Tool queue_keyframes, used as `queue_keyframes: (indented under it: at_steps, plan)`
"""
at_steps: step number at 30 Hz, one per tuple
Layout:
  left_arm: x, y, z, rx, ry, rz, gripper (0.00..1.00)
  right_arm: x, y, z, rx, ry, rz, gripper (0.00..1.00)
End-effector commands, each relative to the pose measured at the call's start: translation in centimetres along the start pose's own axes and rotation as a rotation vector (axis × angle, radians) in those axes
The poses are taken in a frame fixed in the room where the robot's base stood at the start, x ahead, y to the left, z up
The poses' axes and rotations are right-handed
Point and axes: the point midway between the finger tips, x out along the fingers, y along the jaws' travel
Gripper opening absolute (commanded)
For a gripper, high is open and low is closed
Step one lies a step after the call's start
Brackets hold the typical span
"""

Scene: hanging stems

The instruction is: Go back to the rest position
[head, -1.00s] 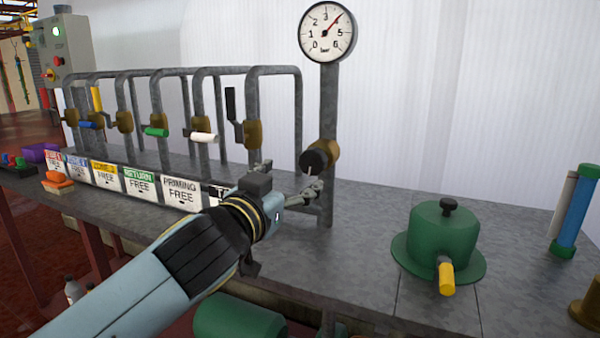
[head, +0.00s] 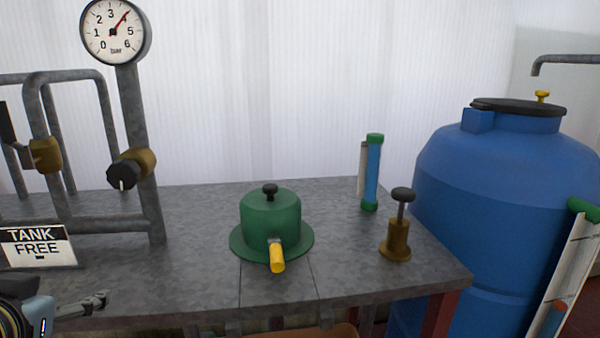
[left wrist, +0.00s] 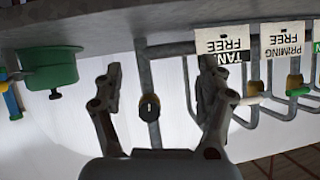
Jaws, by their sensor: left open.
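My left gripper (head: 92,303) is at the lower left of the head view, in front of the bench edge and below the TANK FREE sign (head: 38,247). Only part of it shows there. In the left wrist view, which looks upside down, its two fingers (left wrist: 158,85) are spread apart with nothing between them. The black-knobbed brass valve (head: 125,174) on the gauge pipe appears beyond and between the fingers in that view (left wrist: 149,107). My right gripper is in neither view.
A grey metal bench (head: 200,285) carries a green lidded pot (head: 271,218) with a yellow handle, a blue tube (head: 373,172) and a brass plunger (head: 397,240). A pressure gauge (head: 115,31) stands at left. A large blue tank (head: 510,190) stands at right.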

Motion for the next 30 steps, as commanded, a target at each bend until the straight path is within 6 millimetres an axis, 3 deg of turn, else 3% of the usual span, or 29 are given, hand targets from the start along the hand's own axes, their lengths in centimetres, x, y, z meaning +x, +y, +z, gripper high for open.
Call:
queue_keyframes:
  at_steps: [1,3,6,14,15,23,26,30]
  plan:
    - [-1.1,0.2,2.5,0.02,-0.106,0.016,0.74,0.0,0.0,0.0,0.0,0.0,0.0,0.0]
    - [-2.6,0.7,5.5,0.054,-0.239,0.049,0.74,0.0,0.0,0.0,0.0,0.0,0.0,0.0]
    - [-4.9,1.4,9.0,0.104,-0.396,0.106,0.74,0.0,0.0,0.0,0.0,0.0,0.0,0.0]
    - [-11.8,3.2,15.3,0.239,-0.718,0.297,0.74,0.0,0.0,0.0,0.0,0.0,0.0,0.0]
    - [-10.4,3.4,16.4,0.237,-0.72,0.289,0.74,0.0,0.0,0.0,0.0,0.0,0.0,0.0]
    - [-4.8,4.3,23.5,0.232,-0.752,0.278,0.74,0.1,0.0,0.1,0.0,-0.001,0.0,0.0]
    - [-2.9,4.6,27.2,0.23,-0.77,0.274,0.74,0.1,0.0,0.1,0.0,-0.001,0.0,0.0]
    - [-0.3,4.8,34.4,0.228,-0.802,0.269,0.74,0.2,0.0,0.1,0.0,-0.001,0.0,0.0]
